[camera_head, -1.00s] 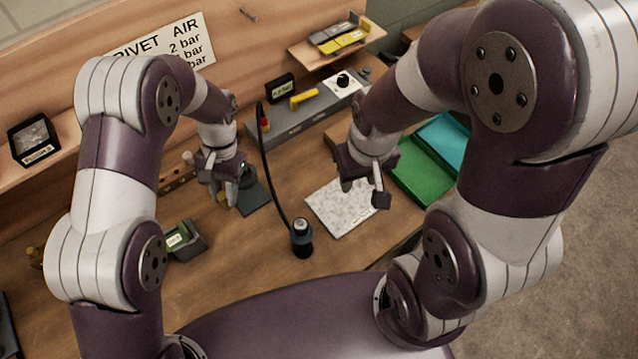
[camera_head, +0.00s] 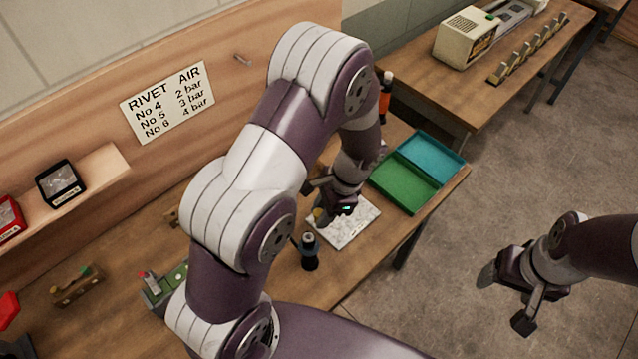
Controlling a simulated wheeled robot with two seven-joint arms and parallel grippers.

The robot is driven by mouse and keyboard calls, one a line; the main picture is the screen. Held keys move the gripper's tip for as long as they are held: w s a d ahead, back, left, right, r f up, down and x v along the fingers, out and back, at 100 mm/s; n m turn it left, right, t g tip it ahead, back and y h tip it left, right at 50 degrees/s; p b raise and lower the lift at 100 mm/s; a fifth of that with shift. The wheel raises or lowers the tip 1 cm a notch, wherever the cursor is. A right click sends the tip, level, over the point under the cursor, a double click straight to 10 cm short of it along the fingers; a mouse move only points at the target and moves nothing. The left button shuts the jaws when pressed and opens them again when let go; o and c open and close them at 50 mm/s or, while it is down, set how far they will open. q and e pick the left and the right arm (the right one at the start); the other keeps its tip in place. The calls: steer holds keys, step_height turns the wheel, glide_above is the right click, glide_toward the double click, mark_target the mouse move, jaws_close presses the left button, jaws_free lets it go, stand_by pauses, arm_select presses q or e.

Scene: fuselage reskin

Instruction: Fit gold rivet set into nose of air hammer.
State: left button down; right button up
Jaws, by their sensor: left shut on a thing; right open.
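My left gripper (camera_head: 328,203) is shut, its fingers low over the white speckled pad. A small gold piece (camera_head: 319,215), which looks like the gold rivet set, shows at its fingertips; the grip itself is partly hidden by the hand. A dark upright cylinder with a blue-grey band, apparently the air hammer (camera_head: 309,252), stands on the bench just in front of the pad, its top facing up. The gold piece is apart from it, above and slightly right in the picture. My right gripper (camera_head: 503,299) is open and empty, out over the floor at right.
The white pad (camera_head: 348,234) lies near the bench's front edge. A green tray (camera_head: 403,184) and a teal tray (camera_head: 432,153) lie to its right. My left arm hides much of the bench's middle. Another bench (camera_head: 470,90) stands behind, with open floor at right.

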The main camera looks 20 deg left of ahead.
arm_select(q)
steer(key=shift+s+a+r+m+p, duration=0.15)
steer(key=shift+s+a+r+p, duration=0.05)
steer(key=shift+s+a+r, duration=0.35)
steer(key=shift+s+a+r+m+p, duration=0.2)
steer(key=shift+s+a+r, duration=0.15)
steer(key=shift+r, duration=0.25)
arm_select(e)
step_height(320, 180, up, 2)
steer(key=shift+s+r, duration=0.1)
arm_select(q)
steer(key=shift+w, duration=0.2)
arm_select(e)
steer(key=shift+d, duration=0.1)
arm_select(q)
step_height(320, 180, down, 5)
steer(key=b, duration=0.3)
arm_select(e)
step_height(320, 180, down, 3)
steer(key=shift+f, duration=0.15)
arm_select(q)
steer(key=shift+s, duration=0.1)
steer(key=c, duration=1.5)
jaws_free()
steer(key=shift+c, duration=0.2)
jaws_close()
